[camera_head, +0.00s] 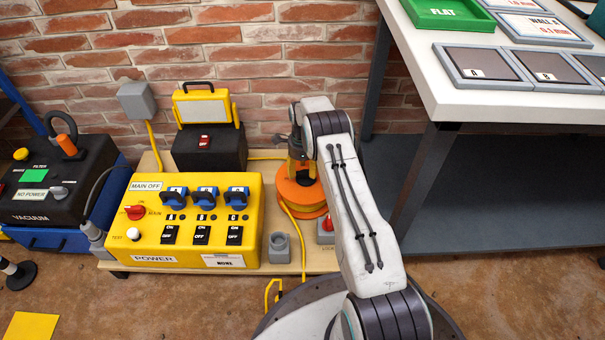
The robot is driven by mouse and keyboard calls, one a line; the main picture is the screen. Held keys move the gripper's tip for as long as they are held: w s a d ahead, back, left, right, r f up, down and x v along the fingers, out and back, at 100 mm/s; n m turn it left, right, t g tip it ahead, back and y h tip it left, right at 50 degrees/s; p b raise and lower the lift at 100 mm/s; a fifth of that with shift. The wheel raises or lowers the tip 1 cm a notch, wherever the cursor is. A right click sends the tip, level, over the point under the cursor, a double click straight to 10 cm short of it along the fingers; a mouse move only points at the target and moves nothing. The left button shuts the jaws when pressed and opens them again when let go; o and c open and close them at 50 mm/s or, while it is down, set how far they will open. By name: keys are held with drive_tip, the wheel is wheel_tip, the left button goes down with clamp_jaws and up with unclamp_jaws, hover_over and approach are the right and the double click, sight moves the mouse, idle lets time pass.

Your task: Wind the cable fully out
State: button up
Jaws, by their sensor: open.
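An orange cable reel (301,196) stands on a wooden board, right of the yellow power box (190,226). A yellow cable (297,235) comes off the reel and runs down over the board's front. How much cable is still wound on cannot be told. My gripper (288,138) is above the reel at its upper left, beside the reel's yellow and dark upper part. It is open and seems empty. My arm hides the right side of the reel, and whether a finger touches it cannot be told.
A black and yellow lamp case (209,130) stands behind the power box. A grey socket (279,247) and a red switch (326,226) are at the board's front. A vacuum unit (58,180) is at left. A white table (480,100) is at right. The floor in front is mostly clear.

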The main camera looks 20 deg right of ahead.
wheel_tip(320, 180, up, 10)
drive_tip(key=shift+f, duration=0.25)
idle(0.6)
wheel_tip(320, 180, up, 21)
drive_tip(key=n+p, duration=0.5)
drive_tip(key=p, duration=0.5)
hover_over(303, 173)
drive_tip(key=s+a, duration=0.3)
drive_tip(key=s+a+r+n+t+p, duration=0.1)
drive_tip(key=s+r+n+p, duration=0.15)
drive_tip(key=r, duration=0.45)
drive_tip(key=s+a+r+n+p, duration=0.1)
drive_tip(key=s+r+p, duration=0.25)
drive_tip(key=r, duration=0.25)
drive_tip(key=s+a+r+n+t+p, duration=0.1)
drive_tip(key=s+a+r+n+p, duration=0.2)
drive_tip(key=r, duration=0.4)
drive_tip(key=s+a+r+n+p, duration=0.1)
drive_tip(key=s+r+n+p, duration=0.4)
drive_tip(key=s+r+p, duration=0.6)
drive_tip(key=s+a+r+n+t+p, duration=0.1)
drive_tip(key=s+r+n+p, duration=0.5)
drive_tip(key=s+r+p, duration=0.6)
drive_tip(key=s+a+r, duration=0.1)
drive_tip(key=s+r, duration=0.1)
drive_tip(key=s, duration=0.1)
drive_tip(key=shift+a+r, duration=0.3)
drive_tip(key=shift+r, duration=0.05)
